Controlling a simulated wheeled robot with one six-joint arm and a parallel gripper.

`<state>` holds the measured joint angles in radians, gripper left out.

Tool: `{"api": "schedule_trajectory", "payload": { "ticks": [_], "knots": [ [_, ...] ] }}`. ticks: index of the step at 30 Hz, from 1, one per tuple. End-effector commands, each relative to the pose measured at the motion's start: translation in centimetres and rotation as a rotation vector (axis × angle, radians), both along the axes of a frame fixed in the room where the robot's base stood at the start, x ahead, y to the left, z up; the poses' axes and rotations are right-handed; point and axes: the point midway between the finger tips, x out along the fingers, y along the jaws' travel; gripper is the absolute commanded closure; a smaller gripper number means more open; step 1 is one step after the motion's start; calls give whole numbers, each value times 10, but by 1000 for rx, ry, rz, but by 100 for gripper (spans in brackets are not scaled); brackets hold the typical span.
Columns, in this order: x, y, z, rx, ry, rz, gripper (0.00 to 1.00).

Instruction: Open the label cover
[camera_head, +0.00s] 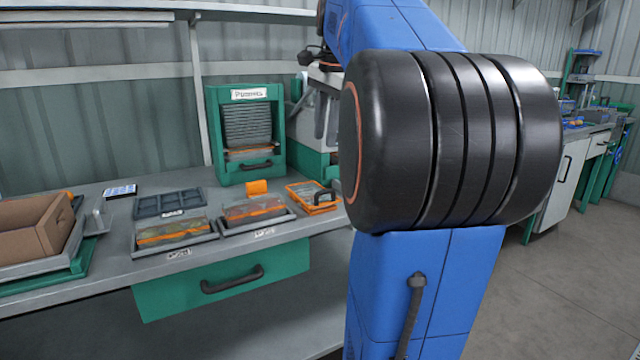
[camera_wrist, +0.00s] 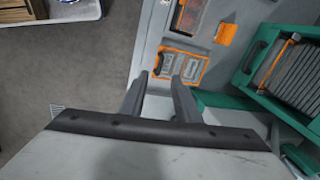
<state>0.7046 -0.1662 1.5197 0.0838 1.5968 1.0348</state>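An orange-edged flat unit with a dark handle (camera_head: 312,197) lies at the right end of the bench's tray row, partly beside my arm. It looks like the label cover, though I cannot read any marking on it. It lies flat and looks shut. It also shows in the wrist view (camera_wrist: 184,66), with its handle on the left side. My gripper (camera_wrist: 158,88) has its two fingers apart with nothing between them. In the wrist picture the fingertips sit just below the unit; the gap to it is hard to judge.
A green dispenser (camera_head: 245,135) stands behind the unit, and a small orange block (camera_head: 257,186) lies near it. Trays of orange packs (camera_head: 175,240) sit to the left. A cardboard box (camera_head: 35,235) is at far left. A green drawer (camera_head: 220,282) is under the bench top.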

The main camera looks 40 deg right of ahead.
Motion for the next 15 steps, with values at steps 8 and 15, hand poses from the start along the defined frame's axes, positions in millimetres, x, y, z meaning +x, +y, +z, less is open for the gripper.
{"api": "schedule_trajectory", "payload": {
  "ticks": [8,15],
  "knots": [
    [-2,-30,12,30,5,-123,71],
    [4,-30,-17,31,7,-121,71]
  ]
}}
